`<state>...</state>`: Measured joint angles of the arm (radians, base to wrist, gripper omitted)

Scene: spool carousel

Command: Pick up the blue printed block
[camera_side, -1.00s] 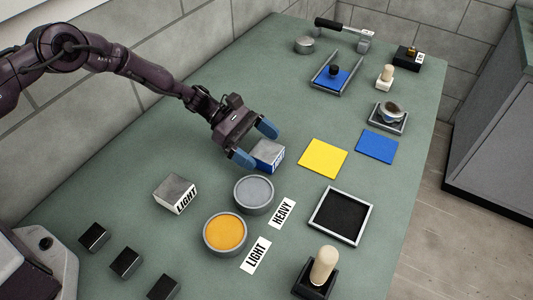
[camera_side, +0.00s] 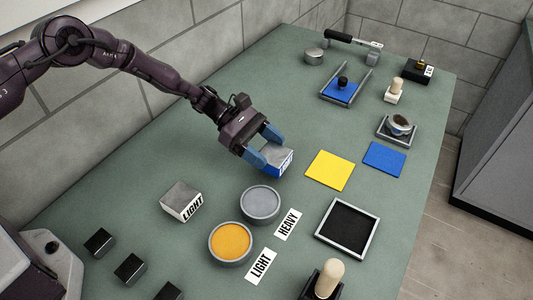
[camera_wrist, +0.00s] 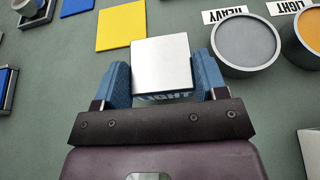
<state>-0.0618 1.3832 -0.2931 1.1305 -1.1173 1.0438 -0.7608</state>
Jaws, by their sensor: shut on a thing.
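The blue printed block (camera_side: 277,160) has a grey top and a blue side with white lettering. It is between the blue fingers of my gripper (camera_side: 264,146) in the side view. The fingers are shut on it and it appears raised a little above the green table. In the wrist view the block (camera_wrist: 163,66) shows its pale grey top, with part of its lettering visible near the gripper (camera_wrist: 163,86). A finger touches each side of it. Its underside is hidden.
A second grey-topped block (camera_side: 181,201) marked LIGHT stands at left. A grey dish (camera_side: 261,204) and an orange-filled dish (camera_side: 230,242) stand in front, with HEAVY and LIGHT labels. A yellow square (camera_side: 329,170), a blue square (camera_side: 384,159) and a black tray (camera_side: 347,229) lie to the right.

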